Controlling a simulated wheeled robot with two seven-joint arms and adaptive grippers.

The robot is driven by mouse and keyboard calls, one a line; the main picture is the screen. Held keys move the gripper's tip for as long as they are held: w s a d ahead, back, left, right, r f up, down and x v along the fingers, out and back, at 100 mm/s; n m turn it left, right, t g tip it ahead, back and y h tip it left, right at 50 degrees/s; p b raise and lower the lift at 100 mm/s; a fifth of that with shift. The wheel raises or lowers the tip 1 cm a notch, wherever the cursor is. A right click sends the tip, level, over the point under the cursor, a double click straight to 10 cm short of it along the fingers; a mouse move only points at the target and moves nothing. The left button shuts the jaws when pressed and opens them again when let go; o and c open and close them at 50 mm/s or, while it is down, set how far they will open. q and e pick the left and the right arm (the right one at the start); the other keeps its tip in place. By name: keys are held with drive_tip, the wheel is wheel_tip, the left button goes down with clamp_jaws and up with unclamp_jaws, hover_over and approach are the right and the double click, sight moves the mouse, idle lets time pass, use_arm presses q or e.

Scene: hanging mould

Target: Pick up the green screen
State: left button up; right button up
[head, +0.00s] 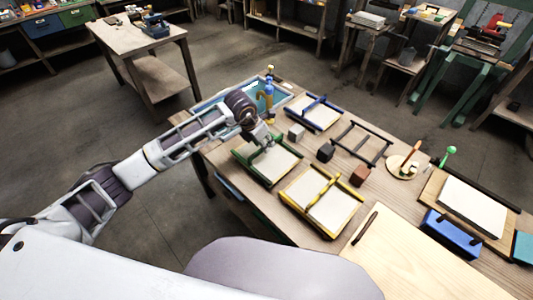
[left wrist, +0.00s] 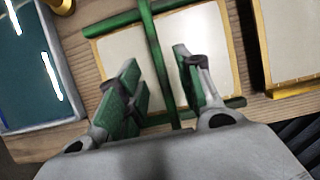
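The green screen (head: 250,171) is a pale sheet in a green frame, lying flat on the wooden table, left of the middle in the head view. In the left wrist view the green screen (left wrist: 153,45) shows its green middle bar running over the pale sheet. My left gripper (head: 265,142) is over the screen, its arm hiding part of it. In the left wrist view the gripper (left wrist: 160,78) is open, with its two fingers apart on either side of the green bar. Contact with the bar cannot be told. My right gripper is not in view.
A yellow-framed screen (head: 336,205) lies close by to the right, a blue-framed one (head: 318,112) behind. Small blocks (head: 326,152) and an empty dark frame (head: 371,158) lie farther right.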

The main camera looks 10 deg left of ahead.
use_arm(q)
drive_tip(key=shift+x, duration=0.9)
drive_tip(key=shift+w+d+f, duration=0.1)
drive_tip(key=shift+f, duration=0.3)
drive_tip(key=shift+c, duration=0.5)
clamp_jaws()
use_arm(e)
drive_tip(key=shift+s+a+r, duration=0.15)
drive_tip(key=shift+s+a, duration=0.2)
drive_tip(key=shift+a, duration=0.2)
